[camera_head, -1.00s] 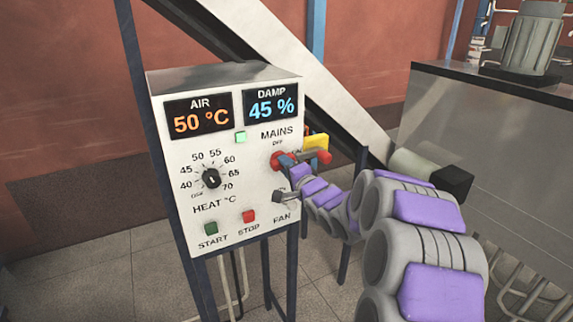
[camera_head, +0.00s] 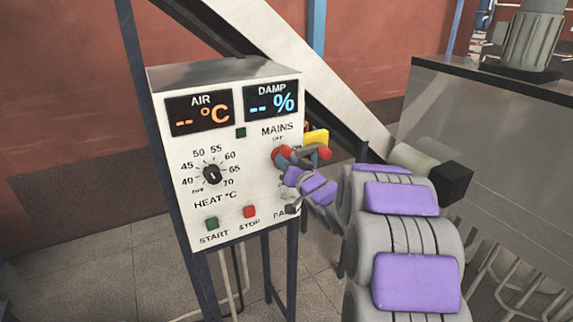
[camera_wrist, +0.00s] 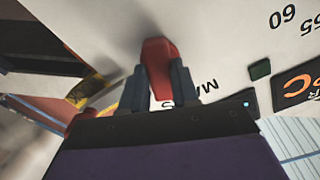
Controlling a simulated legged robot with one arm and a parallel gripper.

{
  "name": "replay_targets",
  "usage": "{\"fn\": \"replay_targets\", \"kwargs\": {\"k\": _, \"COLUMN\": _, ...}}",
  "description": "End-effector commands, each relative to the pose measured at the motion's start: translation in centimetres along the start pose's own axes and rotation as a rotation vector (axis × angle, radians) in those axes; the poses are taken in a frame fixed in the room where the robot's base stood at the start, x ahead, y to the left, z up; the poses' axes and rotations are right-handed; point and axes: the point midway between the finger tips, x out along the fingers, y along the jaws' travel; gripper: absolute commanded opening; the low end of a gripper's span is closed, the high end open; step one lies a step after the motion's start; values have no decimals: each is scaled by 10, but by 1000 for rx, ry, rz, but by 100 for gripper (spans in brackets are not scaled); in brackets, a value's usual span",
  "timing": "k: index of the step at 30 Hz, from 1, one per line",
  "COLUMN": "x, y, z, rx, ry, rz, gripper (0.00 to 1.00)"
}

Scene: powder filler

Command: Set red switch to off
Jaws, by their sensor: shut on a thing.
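The red switch (camera_head: 281,156) sits under the MAINS label on the front of the white control box (camera_head: 255,215). My gripper (camera_head: 289,166) is at the switch, reaching in from the lower right and partly covering it. In the wrist view, the red switch handle (camera_wrist: 158,55) stands between the two grey-blue fingers of my gripper (camera_wrist: 158,82), which are shut on it. The OFF mark lies just above the switch. Both displays (camera_head: 199,112) show dashes, and the small square lamp (camera_head: 241,132) is dark.
A heat dial (camera_head: 212,174), a green START button (camera_head: 212,223) and a red STOP button (camera_head: 249,211) are on the same panel. The FAN switch is partly hidden by my arm. A yellow part (camera_head: 316,138) and a red-tipped lever (camera_head: 324,153) stand at the box's right side.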

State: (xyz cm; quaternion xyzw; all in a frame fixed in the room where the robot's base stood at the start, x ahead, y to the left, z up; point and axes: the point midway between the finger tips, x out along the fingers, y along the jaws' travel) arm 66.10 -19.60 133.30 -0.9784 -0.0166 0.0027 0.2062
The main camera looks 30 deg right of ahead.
Motion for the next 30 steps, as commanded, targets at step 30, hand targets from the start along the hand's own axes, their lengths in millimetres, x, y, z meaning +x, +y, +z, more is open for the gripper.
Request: {"fn": "replay_targets", "kwargs": {"k": 30, "x": 0, "y": 3, "z": 6, "rx": -431, "ry": -15, "rz": 3, "gripper": 0}}
